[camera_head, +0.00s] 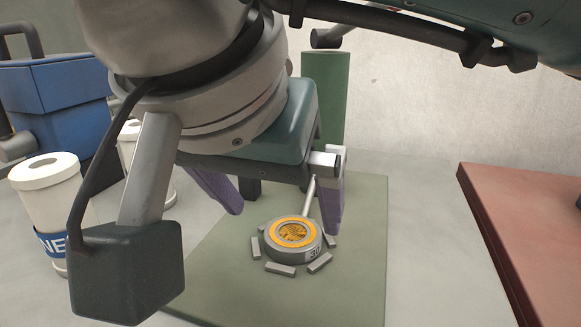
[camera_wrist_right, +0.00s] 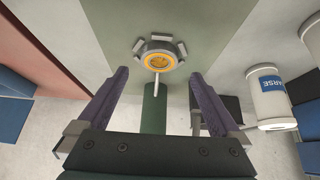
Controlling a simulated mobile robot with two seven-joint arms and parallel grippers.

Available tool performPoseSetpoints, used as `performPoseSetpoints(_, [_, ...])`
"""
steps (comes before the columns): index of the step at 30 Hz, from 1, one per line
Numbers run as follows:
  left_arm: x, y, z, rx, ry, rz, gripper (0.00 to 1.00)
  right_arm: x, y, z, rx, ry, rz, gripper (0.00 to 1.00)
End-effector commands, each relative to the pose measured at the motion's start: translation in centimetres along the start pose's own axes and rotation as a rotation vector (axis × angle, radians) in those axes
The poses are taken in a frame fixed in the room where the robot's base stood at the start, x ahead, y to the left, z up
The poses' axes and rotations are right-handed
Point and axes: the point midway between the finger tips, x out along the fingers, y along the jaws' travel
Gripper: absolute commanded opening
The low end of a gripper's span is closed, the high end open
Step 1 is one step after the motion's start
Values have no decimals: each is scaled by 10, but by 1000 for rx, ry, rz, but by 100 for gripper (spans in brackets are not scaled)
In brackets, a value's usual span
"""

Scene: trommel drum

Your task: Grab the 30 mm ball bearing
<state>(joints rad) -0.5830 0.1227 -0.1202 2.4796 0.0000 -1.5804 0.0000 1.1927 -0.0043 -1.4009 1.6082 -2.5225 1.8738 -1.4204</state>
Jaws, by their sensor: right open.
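A round grey piece with an orange ring, marked "30" (camera_head: 297,252), sits on a green mat (camera_head: 345,290), with several small grey blocks around it. A pale rod (camera_head: 309,198) rises from its far side. It also shows in the right wrist view (camera_wrist_right: 158,62), ahead of the fingertips. No separate loose ball can be made out. My right gripper (camera_head: 285,218) is open with purple fingers spread above and behind the piece, apart from it. Nothing is between the fingers in the right wrist view (camera_wrist_right: 158,76) except the rod, seen beyond. My left gripper is out of view.
A white canister (camera_head: 50,195) with a blue label stands at the left, before a blue machine (camera_head: 60,90). Another canister, labelled "ARSE" (camera_wrist_right: 268,98), shows in the wrist view. A green upright (camera_head: 326,90) stands behind. A red board (camera_head: 530,215) lies right.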

Motion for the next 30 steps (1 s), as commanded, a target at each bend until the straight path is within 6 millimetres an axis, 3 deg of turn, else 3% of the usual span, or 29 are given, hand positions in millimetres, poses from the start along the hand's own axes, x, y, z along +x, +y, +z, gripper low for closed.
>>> performPoseSetpoints(12, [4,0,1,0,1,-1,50,53,2,0,2,-3,0,100])
performPoseSetpoints(20, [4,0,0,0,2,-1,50,57,1,-1,1,-2,-3,100])
performPoseSetpoints(30, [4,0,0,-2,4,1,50,57,1,-1,1,-2,-2,64])
